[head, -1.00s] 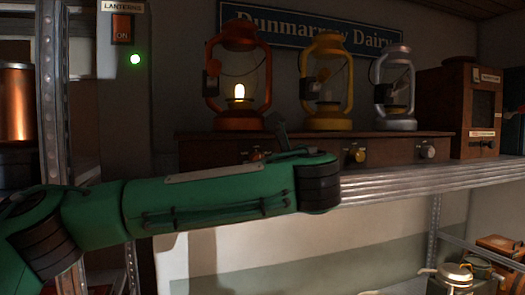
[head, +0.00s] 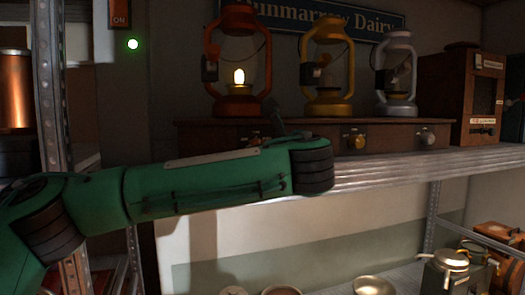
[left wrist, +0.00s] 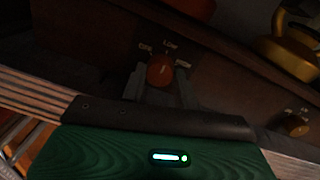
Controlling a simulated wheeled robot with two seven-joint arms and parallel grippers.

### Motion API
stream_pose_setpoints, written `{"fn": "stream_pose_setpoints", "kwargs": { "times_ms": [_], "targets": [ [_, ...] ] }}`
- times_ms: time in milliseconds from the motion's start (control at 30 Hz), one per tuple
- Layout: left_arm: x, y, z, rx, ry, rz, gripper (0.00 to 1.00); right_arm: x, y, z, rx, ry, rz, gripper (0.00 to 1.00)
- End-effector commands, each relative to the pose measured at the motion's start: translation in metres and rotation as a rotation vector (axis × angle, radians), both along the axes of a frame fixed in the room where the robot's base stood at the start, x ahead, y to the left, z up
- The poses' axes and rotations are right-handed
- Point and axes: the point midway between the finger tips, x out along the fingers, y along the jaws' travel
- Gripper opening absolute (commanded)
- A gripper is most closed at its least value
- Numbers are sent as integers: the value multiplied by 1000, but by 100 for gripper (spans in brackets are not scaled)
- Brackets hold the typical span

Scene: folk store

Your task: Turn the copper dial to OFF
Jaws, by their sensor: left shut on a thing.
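The copper dial (left wrist: 161,70) is a round orange-copper knob on the front of a dark wooden base, with OFF, LOW and HIGH lettered around it. Its pale pointer mark seems to lean up towards LOW, but the picture is dim. My left gripper (left wrist: 160,86) is shut on the dial, one finger at each side. In the head view my green left arm and wrist largely hide the dial. The copper lantern (head: 236,105) above it is lit with a warm flame. My right gripper is in neither view.
A yellow lantern (head: 328,107) and a silver lantern (head: 397,108) stand unlit to the right. A brass dial (head: 356,142) and a silver dial (head: 425,138) sit on the same base. A wooden box (head: 462,98) stands at the right. A metal shelf edge (head: 420,167) runs below.

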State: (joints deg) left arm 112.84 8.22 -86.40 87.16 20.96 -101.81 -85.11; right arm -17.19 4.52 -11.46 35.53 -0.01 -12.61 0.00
Motion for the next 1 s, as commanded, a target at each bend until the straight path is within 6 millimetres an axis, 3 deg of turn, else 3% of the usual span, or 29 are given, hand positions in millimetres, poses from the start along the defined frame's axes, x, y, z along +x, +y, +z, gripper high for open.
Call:
{"fn": "stream_pose_setpoints", "kwargs": {
  "times_ms": [267, 600, 1000],
  "targets": [
    [0, 0, -7, -141, -46, 1, 7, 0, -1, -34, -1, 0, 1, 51],
    [0, 0, -7, -436, -141, 1, 7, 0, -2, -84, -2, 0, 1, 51],
    [0, 1, -4, -769, -249, 3, 7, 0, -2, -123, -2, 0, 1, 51]
  ]
}}
